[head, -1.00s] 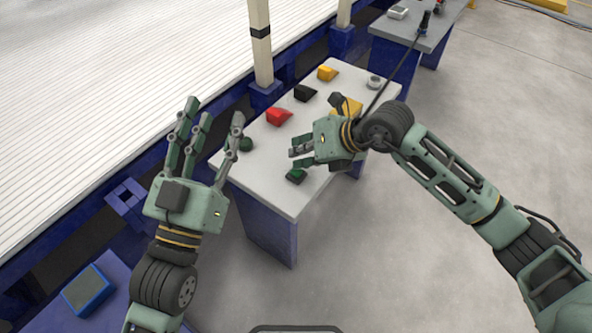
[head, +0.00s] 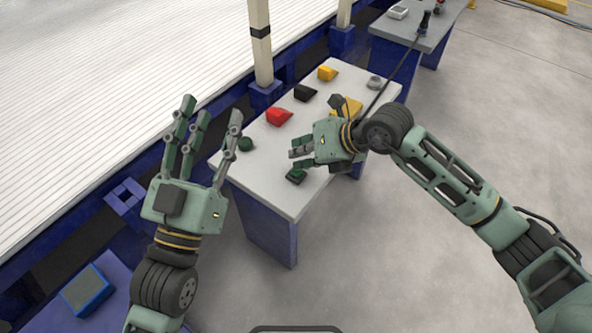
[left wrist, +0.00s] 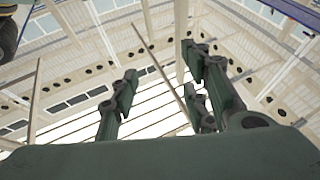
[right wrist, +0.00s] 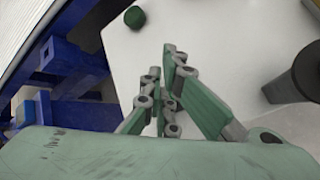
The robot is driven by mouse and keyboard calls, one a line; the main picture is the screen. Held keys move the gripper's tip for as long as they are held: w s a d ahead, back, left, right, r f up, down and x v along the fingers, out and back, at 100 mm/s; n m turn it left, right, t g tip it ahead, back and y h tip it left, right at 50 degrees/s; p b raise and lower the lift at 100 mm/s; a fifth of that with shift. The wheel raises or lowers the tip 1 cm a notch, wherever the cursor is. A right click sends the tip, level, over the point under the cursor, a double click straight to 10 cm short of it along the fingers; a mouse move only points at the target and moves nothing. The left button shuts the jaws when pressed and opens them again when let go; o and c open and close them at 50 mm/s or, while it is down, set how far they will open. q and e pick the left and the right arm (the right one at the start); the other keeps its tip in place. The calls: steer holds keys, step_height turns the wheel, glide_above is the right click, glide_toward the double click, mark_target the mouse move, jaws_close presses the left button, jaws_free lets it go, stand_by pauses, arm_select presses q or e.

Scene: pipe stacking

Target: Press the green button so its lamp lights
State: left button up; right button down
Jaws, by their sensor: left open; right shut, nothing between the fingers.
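A round dark green knob (head: 245,144) stands at the table's left end and also shows in the right wrist view (right wrist: 134,16). My left gripper (head: 208,115) is open and empty, fingers up, left of the table.
A yellow piece (head: 346,107) lies partly behind my right gripper. A second table (head: 420,35) stands at the back. Open floor (head: 390,230) lies to the right.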

arm_select(q)
steer(key=shift+s+r+t, duration=0.25)
steer(key=shift+r+t, duration=0.05)
steer(key=shift+r, duration=0.25)
arm_select(e)
steer(key=shift+f, duration=0.2)
stand_by(0.3)
steer(key=shift+r, duration=0.35)
steer(key=shift+r+p, duration=0.5)
steer(key=shift+p, duration=0.15)
arm_select(q)
step_height(320, 180, down, 8)
steer(key=w+g+y, duration=0.1)
steer(key=w+g, duration=0.1)
steer(key=g, duration=0.2)
steer(key=shift+a+r, duration=0.2)
steer(key=shift+a, duration=0.05)
arm_select(e)
steer(key=shift+r, duration=0.1)
